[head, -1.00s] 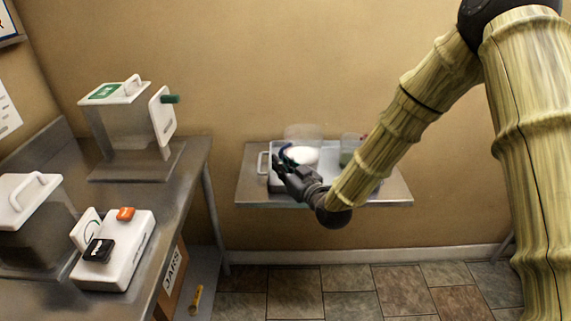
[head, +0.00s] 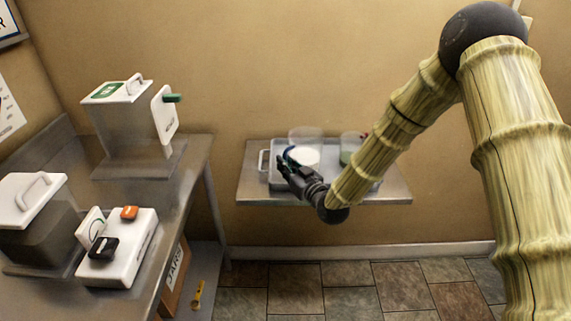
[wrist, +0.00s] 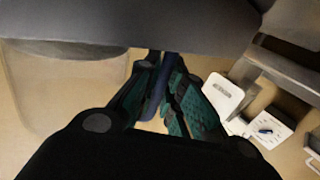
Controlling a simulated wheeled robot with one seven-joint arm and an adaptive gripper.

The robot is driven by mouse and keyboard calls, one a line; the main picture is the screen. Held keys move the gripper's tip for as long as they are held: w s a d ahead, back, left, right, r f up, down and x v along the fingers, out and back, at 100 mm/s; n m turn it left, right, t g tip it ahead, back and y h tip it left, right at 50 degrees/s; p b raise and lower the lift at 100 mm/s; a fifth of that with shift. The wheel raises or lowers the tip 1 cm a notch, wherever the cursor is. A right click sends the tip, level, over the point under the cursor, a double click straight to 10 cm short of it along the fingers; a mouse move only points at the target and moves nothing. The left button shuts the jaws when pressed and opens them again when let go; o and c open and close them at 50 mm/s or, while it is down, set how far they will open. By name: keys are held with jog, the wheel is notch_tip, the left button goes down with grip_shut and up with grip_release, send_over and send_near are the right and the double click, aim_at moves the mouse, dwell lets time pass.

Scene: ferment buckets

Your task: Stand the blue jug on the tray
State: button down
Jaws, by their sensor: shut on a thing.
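The blue jug (head: 306,146) is a clear vessel with a blue handle and white contents low inside. It shows upright over the left part of the tray in the head view. My gripper (head: 286,167) is shut on its blue handle, which shows between the fingers (wrist: 158,88) in the wrist view. The jug's clear wall (wrist: 55,90) fills the left of that view. The pale grey tray (head: 331,163) with a white end handle lies on the wall shelf. My gripper and forearm hide part of it. I cannot tell whether the jug's base touches the tray.
Another clear jug (head: 350,147) with greenish contents and a red part stands on the tray's right side, close to my forearm. The wall shelf (head: 385,193) has bare edges. A steel bench (head: 188,180) at left holds lidded dispensers and a white device (head: 125,255).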

jog(key=shift+f, duration=0.15)
jog(key=c, duration=1.5)
grip_release()
jog(key=shift+c, duration=0.2)
jog(key=shift+s+d, duration=0.1)
jog(key=b+v, duration=0.2)
jog(key=v, duration=0.9)
jog(key=shift+s+d, duration=0.2)
jog(key=shift+s, duration=0.15)
